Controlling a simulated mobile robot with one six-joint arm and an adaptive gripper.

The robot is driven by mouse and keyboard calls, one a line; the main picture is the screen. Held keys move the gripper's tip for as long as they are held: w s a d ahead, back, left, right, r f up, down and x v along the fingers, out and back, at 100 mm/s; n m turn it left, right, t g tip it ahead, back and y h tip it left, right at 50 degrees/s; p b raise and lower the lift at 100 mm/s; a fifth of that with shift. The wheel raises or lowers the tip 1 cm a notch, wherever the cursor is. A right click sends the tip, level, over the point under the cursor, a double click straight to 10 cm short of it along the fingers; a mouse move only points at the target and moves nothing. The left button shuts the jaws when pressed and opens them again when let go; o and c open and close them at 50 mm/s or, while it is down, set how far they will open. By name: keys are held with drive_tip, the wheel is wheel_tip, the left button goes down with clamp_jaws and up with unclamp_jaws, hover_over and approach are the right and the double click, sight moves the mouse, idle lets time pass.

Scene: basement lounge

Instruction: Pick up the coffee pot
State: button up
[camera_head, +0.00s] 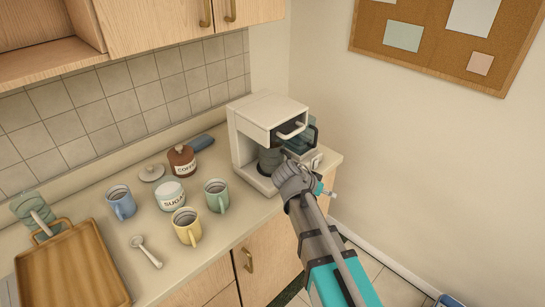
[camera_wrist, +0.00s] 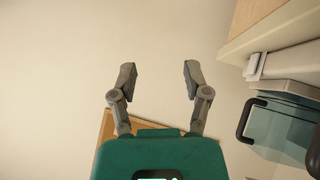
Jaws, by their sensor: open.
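A bluish glass coffee pot (camera_head: 301,140) with a dark handle is at the right side of the white coffee maker (camera_head: 245,150). In the wrist view the glass pot (camera_wrist: 280,128) is at the right edge, partly cut off, its dark handle towards the picture's middle. My gripper (camera_head: 284,160) is in front of the coffee maker and hides part of this area. In the wrist view my gripper (camera_wrist: 158,74) has its two fingers apart, with only bare wall between them. The pot is outside the fingers, to their right.
On the counter, a blue mug (camera_head: 121,203), yellow mug (camera_head: 187,227), green mug (camera_head: 216,196), sugar jar (camera_head: 170,195), coffee jar (camera_head: 182,160) and spoon (camera_head: 146,251) stand or lie left of the coffee maker. A wooden tray (camera_head: 70,270) is farther left. A wall bounds the right side.

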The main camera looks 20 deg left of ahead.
sight(276, 157)
drive_tip(key=s+a+r+t, duration=0.2)
drive_tip(key=a+r, duration=0.1)
drive_tip(key=a, duration=0.7)
drive_tip(key=s+a+r+m+t+y, duration=0.1)
drive_tip(key=s+a+r+t, duration=0.1)
drive_tip(key=a, duration=0.8)
drive_tip(key=shift+s+r+t, duration=0.2)
drive_tip(key=shift+r+t, duration=0.55)
drive_tip(key=shift+t, duration=0.05)
drive_tip(key=b+x, duration=0.2)
drive_tip(key=x, duration=0.6)
drive_tip(key=shift+w+d+b, duration=0.2)
drive_tip(key=shift+w+b, duration=0.1)
drive_tip(key=shift+w, duration=0.05)
drive_tip(key=shift+f, duration=0.15)
